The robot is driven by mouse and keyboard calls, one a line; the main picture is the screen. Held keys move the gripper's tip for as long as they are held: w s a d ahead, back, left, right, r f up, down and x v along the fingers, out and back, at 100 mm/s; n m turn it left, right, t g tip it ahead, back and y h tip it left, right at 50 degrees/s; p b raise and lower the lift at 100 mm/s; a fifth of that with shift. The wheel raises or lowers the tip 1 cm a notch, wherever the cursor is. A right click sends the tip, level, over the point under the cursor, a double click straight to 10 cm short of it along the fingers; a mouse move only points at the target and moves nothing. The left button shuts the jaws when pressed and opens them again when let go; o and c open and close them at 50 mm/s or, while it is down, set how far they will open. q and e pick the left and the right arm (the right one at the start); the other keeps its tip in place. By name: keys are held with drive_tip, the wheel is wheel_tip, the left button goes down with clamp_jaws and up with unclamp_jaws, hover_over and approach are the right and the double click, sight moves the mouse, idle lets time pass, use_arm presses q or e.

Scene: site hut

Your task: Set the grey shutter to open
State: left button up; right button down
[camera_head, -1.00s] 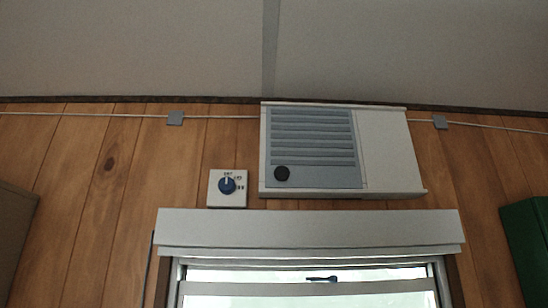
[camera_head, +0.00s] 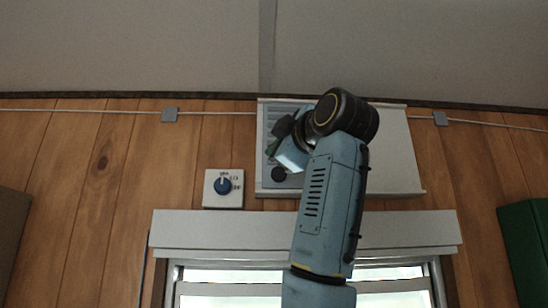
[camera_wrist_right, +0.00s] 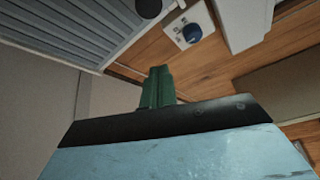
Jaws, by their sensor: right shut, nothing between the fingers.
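The grey slatted shutter (camera_head: 276,115) sits at the left of a white wall housing (camera_head: 392,150) above the window. Its round black knob (camera_head: 278,174) is near its lower left corner. My right arm hides the shutter's middle and right part. My right gripper (camera_head: 272,150) is in front of the shutter, just above the knob in the picture; I cannot tell whether it touches. In the right wrist view, the green fingers (camera_wrist_right: 157,86) are together and empty. The shutter (camera_wrist_right: 75,30) and knob (camera_wrist_right: 148,8) lie beyond them at the top. My left gripper is out of view.
A white switch plate with a blue dial (camera_head: 223,185) is on the wood wall left of the housing; it also shows in the right wrist view (camera_wrist_right: 192,32). A white window head box (camera_head: 200,229) runs below. A green cabinet (camera_head: 525,245) stands at the right edge.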

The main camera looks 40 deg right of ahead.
sight(271, 167)
drive_tip(key=w+d+p, duration=0.1)
drive_tip(key=w, duration=0.1)
drive_tip(key=w+d+p, duration=0.1)
drive_tip(key=w+p, duration=0.1)
drive_tip(key=w, duration=0.1)
drive_tip(key=w+d+p, duration=0.2)
drive_tip(key=w, duration=0.1)
drive_tip(key=shift+f, duration=0.2)
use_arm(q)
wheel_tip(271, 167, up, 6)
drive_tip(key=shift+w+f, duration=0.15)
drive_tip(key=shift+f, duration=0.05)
use_arm(e)
drive_tip(key=shift+f, duration=0.1)
drive_tip(key=shift+s, duration=0.1)
